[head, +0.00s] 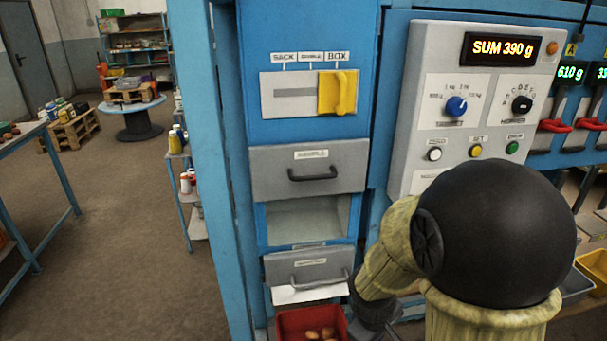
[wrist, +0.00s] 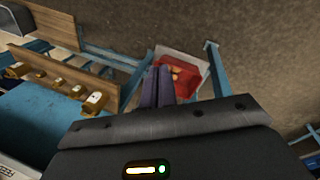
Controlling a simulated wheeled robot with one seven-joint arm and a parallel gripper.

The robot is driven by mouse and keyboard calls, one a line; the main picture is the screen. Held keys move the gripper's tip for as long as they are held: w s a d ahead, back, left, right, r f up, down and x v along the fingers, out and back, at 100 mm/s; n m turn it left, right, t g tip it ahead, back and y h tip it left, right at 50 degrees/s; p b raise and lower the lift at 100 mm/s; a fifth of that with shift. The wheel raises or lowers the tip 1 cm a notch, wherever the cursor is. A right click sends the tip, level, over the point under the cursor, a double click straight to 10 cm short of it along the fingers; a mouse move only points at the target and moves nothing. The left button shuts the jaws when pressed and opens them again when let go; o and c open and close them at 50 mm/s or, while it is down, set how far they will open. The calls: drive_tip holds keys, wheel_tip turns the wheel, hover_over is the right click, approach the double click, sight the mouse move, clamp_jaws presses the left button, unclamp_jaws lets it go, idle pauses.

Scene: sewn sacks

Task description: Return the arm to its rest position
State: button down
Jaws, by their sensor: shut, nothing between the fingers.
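My gripper (wrist: 158,72) shows in the wrist view with its two dark fingers side by side, shut and empty. The fingers point toward the red bin (wrist: 191,84), and their tips overlap its left part in the picture; I cannot tell the gap. In the head view my arm, with a black round joint and yellowish sleeves, stands at the lower right in front of the blue cabinet (head: 308,95). The arm's far end goes down near the lower drawer (head: 306,265), and the fingertips cannot be made out there.
The red bin (head: 290,327) with potatoes stands below the drawers. A control panel (head: 480,100) reads SUM 390 g. A yellow slider (head: 337,92) sits at BOX. A yellow bin (head: 596,268) is at right. The floor (head: 120,230) at left is open beside a blue-legged table.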

drive_tip(key=s+r+m+t+y+p, duration=0.1)
drive_tip(key=s+r+m+y, duration=0.1)
drive_tip(key=r+m, duration=0.3)
drive_tip(key=shift+s+r+m, duration=0.4)
drive_tip(key=shift+s+m, duration=0.35)
drive_tip(key=shift+m, duration=0.55)
drive_tip(key=shift+d, duration=0.1)
